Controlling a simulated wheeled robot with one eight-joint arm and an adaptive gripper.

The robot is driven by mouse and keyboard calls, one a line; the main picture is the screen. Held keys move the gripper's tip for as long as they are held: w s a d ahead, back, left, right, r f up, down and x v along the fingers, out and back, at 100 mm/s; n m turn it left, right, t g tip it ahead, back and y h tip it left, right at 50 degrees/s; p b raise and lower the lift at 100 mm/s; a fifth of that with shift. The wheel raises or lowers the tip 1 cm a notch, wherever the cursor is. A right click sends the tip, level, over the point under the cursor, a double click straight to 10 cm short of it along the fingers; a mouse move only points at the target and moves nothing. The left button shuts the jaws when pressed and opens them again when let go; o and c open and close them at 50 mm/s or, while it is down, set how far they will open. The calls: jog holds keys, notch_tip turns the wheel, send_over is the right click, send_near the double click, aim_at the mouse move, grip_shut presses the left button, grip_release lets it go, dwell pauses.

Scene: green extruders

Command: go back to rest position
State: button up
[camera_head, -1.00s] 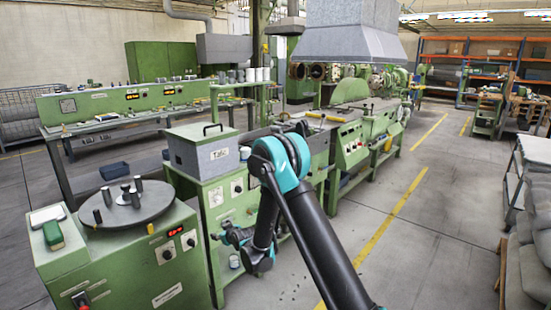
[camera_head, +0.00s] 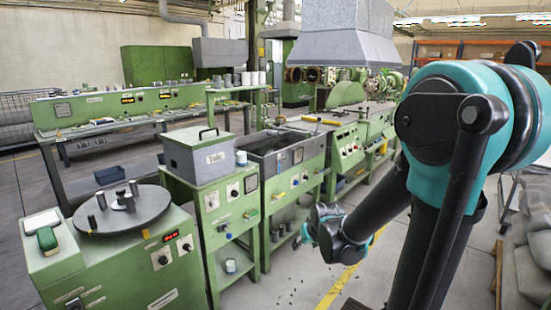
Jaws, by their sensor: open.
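My arm fills the right side of the head view, with a large teal and black joint close to the camera. From there it bends down and to the left. My gripper (camera_head: 303,236) is at its far end, small and partly hidden by the wrist. It is in the open air over the floor, right of the green machine bench (camera_head: 291,187). It is open, and I see nothing held in it.
A grey lidded box (camera_head: 198,160) stands on a green cabinet left of my gripper. A round dark plate (camera_head: 135,222) with several small cylinders sits on the front-left cabinet. A long green extruder line (camera_head: 346,145) runs behind. Grey sacks (camera_head: 530,235) lie at the right edge.

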jog(key=s+d+f+m+g, duration=0.1)
jog(key=s+d, duration=0.3)
jog(key=s, duration=0.4)
jog(key=s+d+f+m+g+h, duration=0.1)
jog(key=s+d, duration=0.3)
jog(key=s, duration=0.5)
jog(key=shift+d+f+m+h, duration=0.3)
jog(key=shift+d+f+m, duration=0.05)
jog(key=shift+f+m, duration=0.15)
